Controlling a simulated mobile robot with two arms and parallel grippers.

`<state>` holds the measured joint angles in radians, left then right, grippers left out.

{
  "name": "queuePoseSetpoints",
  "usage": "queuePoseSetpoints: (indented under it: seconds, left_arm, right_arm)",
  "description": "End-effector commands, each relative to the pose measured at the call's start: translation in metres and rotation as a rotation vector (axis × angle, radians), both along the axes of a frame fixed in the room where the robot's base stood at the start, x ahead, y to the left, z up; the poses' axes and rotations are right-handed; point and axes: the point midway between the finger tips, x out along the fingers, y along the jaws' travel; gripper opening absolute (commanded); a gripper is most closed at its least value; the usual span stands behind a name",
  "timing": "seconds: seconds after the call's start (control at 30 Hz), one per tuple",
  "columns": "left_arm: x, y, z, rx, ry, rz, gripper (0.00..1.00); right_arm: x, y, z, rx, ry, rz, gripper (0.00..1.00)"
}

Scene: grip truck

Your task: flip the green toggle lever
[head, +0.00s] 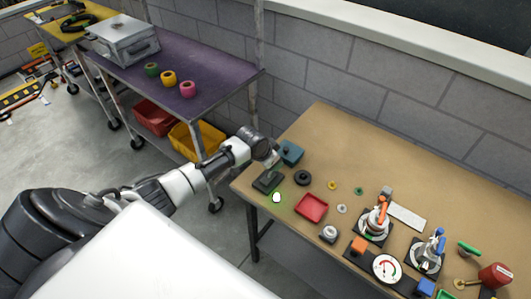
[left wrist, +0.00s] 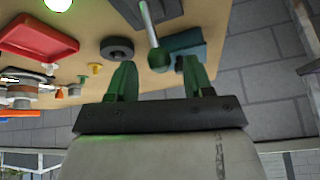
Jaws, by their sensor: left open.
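In the head view the dark base (head: 267,182) sits at the workbench's near-left corner; the rod is too small to make out there. My left gripper (left wrist: 158,66) is open, with its greenish fingers on either side of the lever's tip and nothing clearly touching. In the head view my left gripper (head: 272,159) is just above the base. My right gripper is not in view.
A teal block (head: 291,152) stands close behind the base, beside a black ring (head: 303,178). A glowing white lamp (head: 276,197) and red tray (head: 311,207) are nearby on the workbench (head: 335,130). Dials and valves fill its right end. A purple-topped cart (head: 200,72) stands left.

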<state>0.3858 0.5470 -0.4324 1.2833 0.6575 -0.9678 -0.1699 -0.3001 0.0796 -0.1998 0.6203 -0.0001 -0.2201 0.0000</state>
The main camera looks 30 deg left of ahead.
Motion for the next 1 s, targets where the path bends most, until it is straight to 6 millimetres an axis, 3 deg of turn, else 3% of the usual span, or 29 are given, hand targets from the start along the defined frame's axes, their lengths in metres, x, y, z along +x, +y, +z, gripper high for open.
queuePoseSetpoints:
  seconds: [0.4,1.0]
  left_arm:
    - [-0.031,0.008,0.057,0.001,-0.001,-0.001,0.51]
    - [-0.036,0.008,0.066,0.0,0.0,0.0,0.51]
  right_arm:
    - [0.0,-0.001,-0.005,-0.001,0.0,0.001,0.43]
    - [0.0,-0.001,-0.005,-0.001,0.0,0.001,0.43]
